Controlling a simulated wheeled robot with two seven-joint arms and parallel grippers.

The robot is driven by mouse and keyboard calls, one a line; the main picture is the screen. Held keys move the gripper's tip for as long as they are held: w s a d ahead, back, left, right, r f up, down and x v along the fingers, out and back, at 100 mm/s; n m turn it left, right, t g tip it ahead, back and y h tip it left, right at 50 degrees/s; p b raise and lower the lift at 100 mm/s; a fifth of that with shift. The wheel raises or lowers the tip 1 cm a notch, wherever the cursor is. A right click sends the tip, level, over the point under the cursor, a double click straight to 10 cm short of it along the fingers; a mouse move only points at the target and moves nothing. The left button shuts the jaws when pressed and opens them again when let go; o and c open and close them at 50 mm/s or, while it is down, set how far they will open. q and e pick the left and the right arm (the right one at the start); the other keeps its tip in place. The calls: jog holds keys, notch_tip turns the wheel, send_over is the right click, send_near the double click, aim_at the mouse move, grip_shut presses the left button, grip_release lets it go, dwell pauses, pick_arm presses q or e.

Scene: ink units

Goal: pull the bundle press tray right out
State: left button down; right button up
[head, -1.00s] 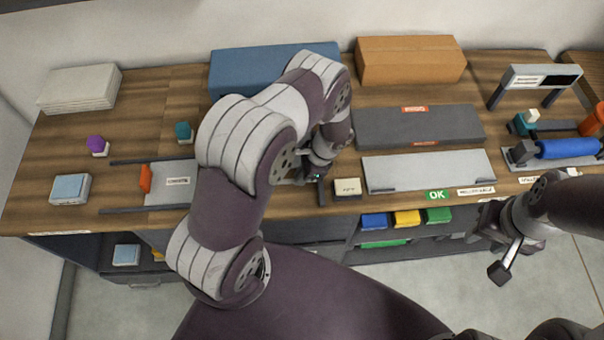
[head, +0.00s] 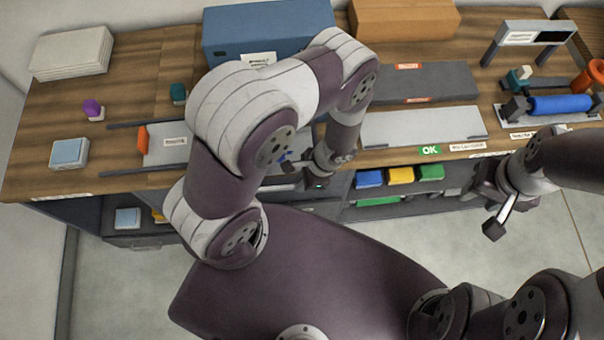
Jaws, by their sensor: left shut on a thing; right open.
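My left gripper (head: 318,182) is low at the bench's front edge, in the middle of the head view. It is shut on what seems to be the front of the bundle press tray; the arm and gripper hide most of that grip. A pale grey strip (head: 283,188) shows just left of the gripper and may be part of the tray. A small blue patch (head: 285,157) shows behind the wrist. The large blue box (head: 265,30) with a white label stands behind my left arm. My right gripper (head: 497,222) is open and empty, in front of the bench at the right.
A grey slotted plate with an orange block (head: 142,139) lies left of my arm. Flat grey plates (head: 420,125) lie to the right. Coloured bins (head: 400,175) sit below the bench top. Floor in front is free.

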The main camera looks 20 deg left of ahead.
pick_arm(q)
jog(key=shift+d, duration=0.1)
jog(key=c, duration=1.2)
grip_release()
jog(key=shift+s, duration=0.1)
jog(key=shift+o, duration=0.2)
jog(key=b+v, duration=0.1)
jog(key=v, duration=1.1)
jog(key=shift+r+b, duration=0.35)
jog(key=shift+b, duration=0.05)
